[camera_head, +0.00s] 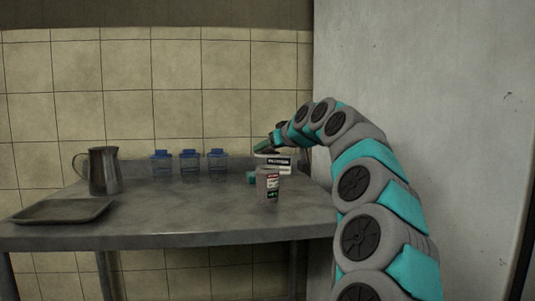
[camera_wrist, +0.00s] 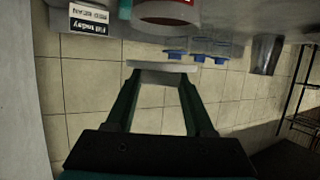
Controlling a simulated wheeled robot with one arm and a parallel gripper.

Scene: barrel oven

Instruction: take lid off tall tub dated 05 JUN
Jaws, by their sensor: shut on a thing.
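My gripper (camera_wrist: 161,76) is shut on a pale, flat lid (camera_wrist: 162,66), seen nearly edge-on between the two green fingers in the wrist view. In the head view my gripper (camera_head: 264,147) is above the back right of the table. A tub with a red and dark label (camera_head: 268,184) stands at the front right of the table. It seems to be the tub with a red band (camera_wrist: 168,12) in the wrist view, apart from the lid. A white tub with a black and white label (camera_head: 277,163) stands behind it. No date is legible.
Several blue-lidded clear containers (camera_head: 189,165) stand along the table's back. A metal jug (camera_head: 104,170) and a grey tray (camera_head: 60,210) are at the left. A small green object (camera_head: 251,178) lies beside the tubs. The table (camera_head: 170,215) is clear in its middle; a pale wall rises at right.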

